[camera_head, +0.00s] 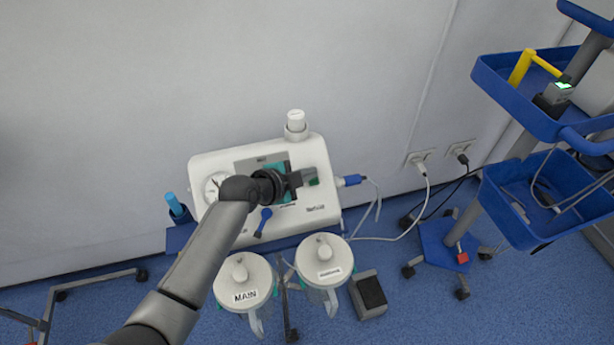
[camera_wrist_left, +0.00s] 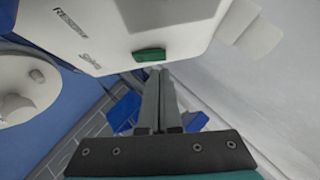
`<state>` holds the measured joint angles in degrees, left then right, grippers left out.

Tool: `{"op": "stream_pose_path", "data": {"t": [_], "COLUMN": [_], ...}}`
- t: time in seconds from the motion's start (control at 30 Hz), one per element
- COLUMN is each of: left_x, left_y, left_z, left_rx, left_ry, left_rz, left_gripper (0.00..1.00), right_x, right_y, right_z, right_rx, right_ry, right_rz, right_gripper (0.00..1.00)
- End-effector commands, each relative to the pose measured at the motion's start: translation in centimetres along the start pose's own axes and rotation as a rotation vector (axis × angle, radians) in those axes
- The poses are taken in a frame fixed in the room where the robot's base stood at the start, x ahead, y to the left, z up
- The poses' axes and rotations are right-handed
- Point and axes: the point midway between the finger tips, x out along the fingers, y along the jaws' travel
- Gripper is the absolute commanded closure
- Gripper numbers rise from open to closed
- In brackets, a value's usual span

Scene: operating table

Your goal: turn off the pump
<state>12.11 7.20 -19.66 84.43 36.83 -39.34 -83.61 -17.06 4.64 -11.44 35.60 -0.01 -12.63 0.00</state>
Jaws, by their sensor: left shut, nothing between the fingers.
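The pump (camera_head: 322,196) is a white box with a round gauge, standing against the wall in the head view. Its white casing fills the upper left of the left wrist view (camera_wrist_left: 110,35). A green rocker switch (camera_wrist_left: 150,55) sits on the casing near its edge. My left gripper (camera_head: 308,177) is in front of the right part of the pump's face. In the left wrist view its fingers (camera_wrist_left: 156,72) are together and empty, with the tips just below the switch. I cannot tell whether they touch it. My right gripper is not in view.
Two lidded canisters, one labelled MAIN (camera_head: 243,297), stand in front of the pump. A blue-shelved trolley (camera_head: 515,90) stands at the right. Wall sockets (camera_head: 418,158) with plugged cables lie between.

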Motion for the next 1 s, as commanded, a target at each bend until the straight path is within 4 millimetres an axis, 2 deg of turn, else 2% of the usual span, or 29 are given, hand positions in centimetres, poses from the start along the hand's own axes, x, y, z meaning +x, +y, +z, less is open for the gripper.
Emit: {"op": "stream_pose_path", "data": {"t": [0.2,0.6,1.0], "left_x": [0.9,1.0,1.8], "left_y": [0.0,-0.1,-0.6], "left_z": [0.8,0.9,1.9], "left_rx": [-0.002,-0.005,-0.169], "left_ry": [0.002,0.002,-0.001], "left_rz": [-0.001,0.003,0.171], "left_gripper": [1.0,1.0,1.0], "right_x": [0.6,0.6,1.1], "right_y": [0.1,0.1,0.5], "right_z": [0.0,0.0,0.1], "right_rx": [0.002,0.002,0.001], "right_ry": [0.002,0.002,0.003], "right_rz": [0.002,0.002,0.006], "right_gripper": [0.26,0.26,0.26]}}
